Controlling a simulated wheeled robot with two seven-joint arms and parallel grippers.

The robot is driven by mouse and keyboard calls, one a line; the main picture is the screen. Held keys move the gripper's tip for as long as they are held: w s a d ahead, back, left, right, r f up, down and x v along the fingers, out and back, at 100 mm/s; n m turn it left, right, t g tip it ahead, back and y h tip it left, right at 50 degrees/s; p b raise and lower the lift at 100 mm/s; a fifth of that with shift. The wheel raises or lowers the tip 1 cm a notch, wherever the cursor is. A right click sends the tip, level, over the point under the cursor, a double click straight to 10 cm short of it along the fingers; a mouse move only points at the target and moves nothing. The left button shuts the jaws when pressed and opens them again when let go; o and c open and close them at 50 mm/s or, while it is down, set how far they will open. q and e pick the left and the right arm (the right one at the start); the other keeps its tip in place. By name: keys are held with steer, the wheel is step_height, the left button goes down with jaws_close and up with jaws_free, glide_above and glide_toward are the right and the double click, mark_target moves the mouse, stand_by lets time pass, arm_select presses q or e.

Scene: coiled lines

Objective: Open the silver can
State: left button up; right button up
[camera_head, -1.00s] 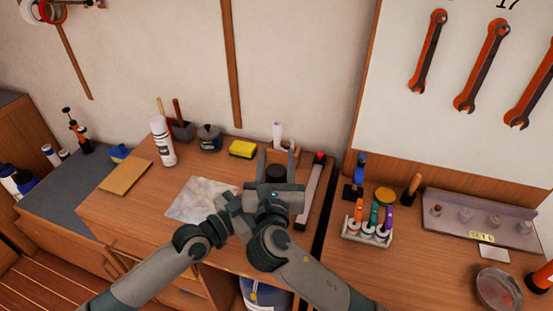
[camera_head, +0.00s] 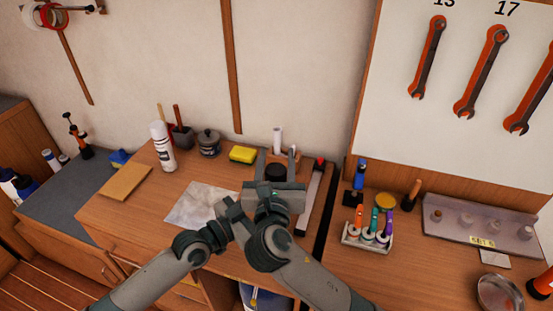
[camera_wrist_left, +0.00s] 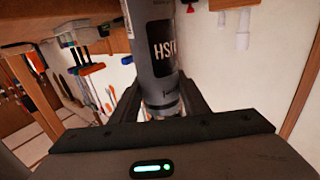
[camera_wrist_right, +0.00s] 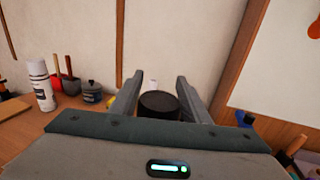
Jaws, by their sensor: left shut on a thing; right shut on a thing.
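A grey, silvery can (camera_wrist_left: 158,45) with a dark label fills the middle of the left wrist view. My left gripper (camera_wrist_left: 160,92) is shut on its body. In the head view the left gripper (camera_head: 230,208) is largely hidden by the right one, and the can's body is hidden too. A black round cap (camera_wrist_right: 158,104) sits between the fingers of my right gripper (camera_wrist_right: 158,86), which is shut on it. The cap also shows in the head view (camera_head: 276,171), between the fingers of the right gripper. I cannot tell whether cap and can are joined.
A paper sheet (camera_head: 198,203), white spray can (camera_head: 162,148), grey lidded pot (camera_head: 208,142) and yellow sponge (camera_head: 242,154) lie on the left bench. A red-ended bar (camera_head: 310,200) lies close right of my grippers. A marker rack (camera_head: 366,239) stands further right.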

step_height(320, 180, up, 4)
stand_by(0.6)
arm_select(q)
steer(key=o, duration=1.6)
